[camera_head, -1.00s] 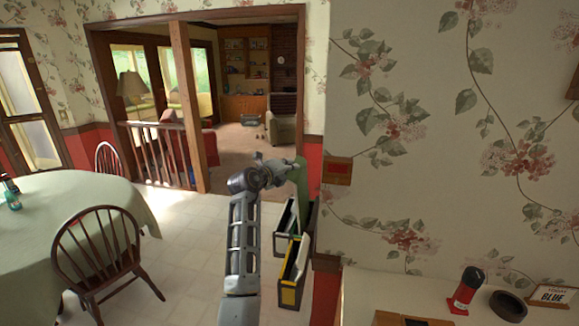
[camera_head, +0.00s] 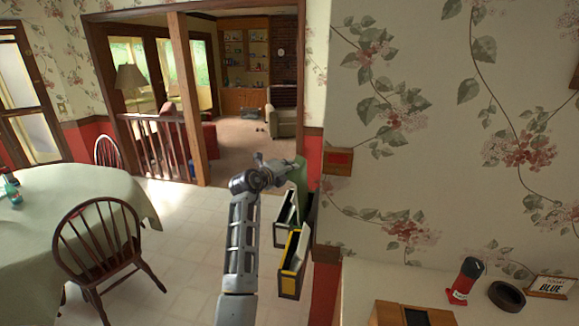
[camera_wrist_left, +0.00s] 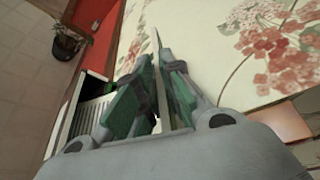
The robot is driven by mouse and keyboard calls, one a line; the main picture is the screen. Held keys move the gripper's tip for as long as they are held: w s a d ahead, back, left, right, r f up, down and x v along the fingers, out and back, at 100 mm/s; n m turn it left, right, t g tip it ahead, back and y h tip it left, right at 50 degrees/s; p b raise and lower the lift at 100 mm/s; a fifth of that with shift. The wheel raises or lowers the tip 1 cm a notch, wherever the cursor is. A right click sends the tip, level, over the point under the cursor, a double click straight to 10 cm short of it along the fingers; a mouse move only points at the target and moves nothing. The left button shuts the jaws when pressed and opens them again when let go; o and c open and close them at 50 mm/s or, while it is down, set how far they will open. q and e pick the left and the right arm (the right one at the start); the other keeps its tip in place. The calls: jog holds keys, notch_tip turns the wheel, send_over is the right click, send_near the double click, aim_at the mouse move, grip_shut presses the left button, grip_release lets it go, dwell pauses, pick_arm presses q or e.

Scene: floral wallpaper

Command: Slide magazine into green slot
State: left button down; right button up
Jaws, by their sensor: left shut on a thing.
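My left gripper (camera_head: 288,168) is shut on a thin green magazine (camera_head: 299,176), near the wall corner. In the left wrist view the magazine (camera_wrist_left: 157,55) shows nearly edge-on between the two fingers (camera_wrist_left: 157,95). A white-and-black holder (camera_head: 281,236) is below the gripper, and a yellow-and-black holder (camera_head: 288,283) is nearer to me. A dark holder (camera_head: 311,205) shows partly behind them, by the wall; I cannot tell if it is green. Whether the magazine's lower edge touches a holder is hidden. My right gripper is not in view.
A table (camera_head: 70,215) and chair (camera_head: 105,245) are left; floor between is clear.

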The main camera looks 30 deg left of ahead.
pick_arm(q)
jog(key=shift+f, duration=0.4)
jog(key=c, duration=1.5)
grip_release()
jog(key=shift+f, duration=0.1)
jog(key=shift+s, duration=0.25)
jog(key=shift+s+a+r, duration=0.2)
jog(key=shift+s+r, duration=0.15)
jog(key=shift+s, duration=1.55)
jog(key=shift+s+a+r, duration=0.2)
jog(key=shift+s+r, duration=0.2)
jog(key=shift+s, duration=1.45)
jog(key=shift+s+a+r, duration=0.2)
jog(key=shift+s+r, duration=0.15)
jog(key=shift+s, duration=1.55)
